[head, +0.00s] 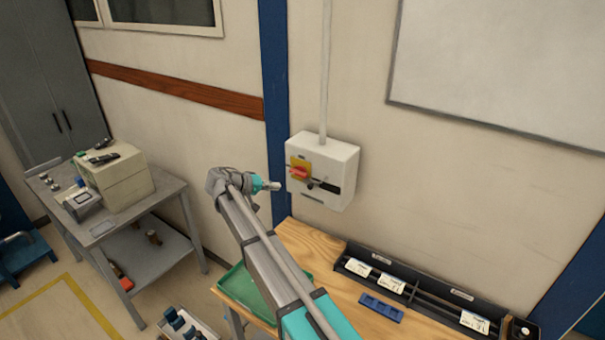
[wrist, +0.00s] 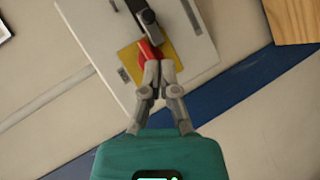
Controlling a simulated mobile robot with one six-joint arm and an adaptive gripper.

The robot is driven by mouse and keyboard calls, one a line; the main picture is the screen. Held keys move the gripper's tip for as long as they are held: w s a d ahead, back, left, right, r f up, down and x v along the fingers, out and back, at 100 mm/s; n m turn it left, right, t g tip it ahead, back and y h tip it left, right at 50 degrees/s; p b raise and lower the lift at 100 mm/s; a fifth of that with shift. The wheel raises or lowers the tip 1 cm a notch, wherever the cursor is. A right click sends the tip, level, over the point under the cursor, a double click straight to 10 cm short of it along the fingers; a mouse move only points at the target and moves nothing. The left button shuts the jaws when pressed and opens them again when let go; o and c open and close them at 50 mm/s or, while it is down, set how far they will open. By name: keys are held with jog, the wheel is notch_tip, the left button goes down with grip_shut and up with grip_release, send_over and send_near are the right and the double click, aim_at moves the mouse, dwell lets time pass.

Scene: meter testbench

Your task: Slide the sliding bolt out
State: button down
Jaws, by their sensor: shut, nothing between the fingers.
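A white switch box (head: 335,155) is on the wall, with a yellow plate (head: 294,162) and a red handle (head: 298,172) on its front. A dark bar with a round knob, apparently the sliding bolt (head: 328,187), lies across the front below and right of the handle. In the wrist view the dark bar (wrist: 146,18) is beyond the red handle (wrist: 147,50). My gripper (head: 278,186) is shut and empty, just left of the box in the head view. In the wrist view its fingertips (wrist: 159,70) overlap the yellow plate and the handle's near end; I cannot tell whether they touch.
A conduit (head: 326,70) runs up from the box. Below is a wooden bench (head: 300,238) with a green tray (head: 245,290), a blue block (head: 381,307) and a black rack (head: 425,290). A grey cart (head: 150,205) stands left.

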jog(key=shift+t+h, duration=0.3)
jog(key=shift+t, duration=0.2)
jog(key=a+r, duration=0.1)
jog(key=w+a+r, duration=0.1)
jog(key=a, duration=0.1)
jog(key=shift+a+r+p, duration=0.15)
jog(key=shift+r+p, duration=0.15)
jog(key=shift+r, duration=0.05)
jog(key=b, duration=0.4)
send_near(311, 184)
jog(key=w+d, duration=0.1)
jog(key=w+d+f, duration=0.1)
jog(key=w+d, duration=0.1)
jog(key=shift+s+d+f+b, duration=0.15)
jog(key=shift+d+b, duration=0.1)
jog(key=shift+d, duration=0.15)
jog(key=shift+s+d+f+b, duration=0.1)
jog(key=shift+d+b, duration=0.1)
jog(key=shift+d, duration=0.15)
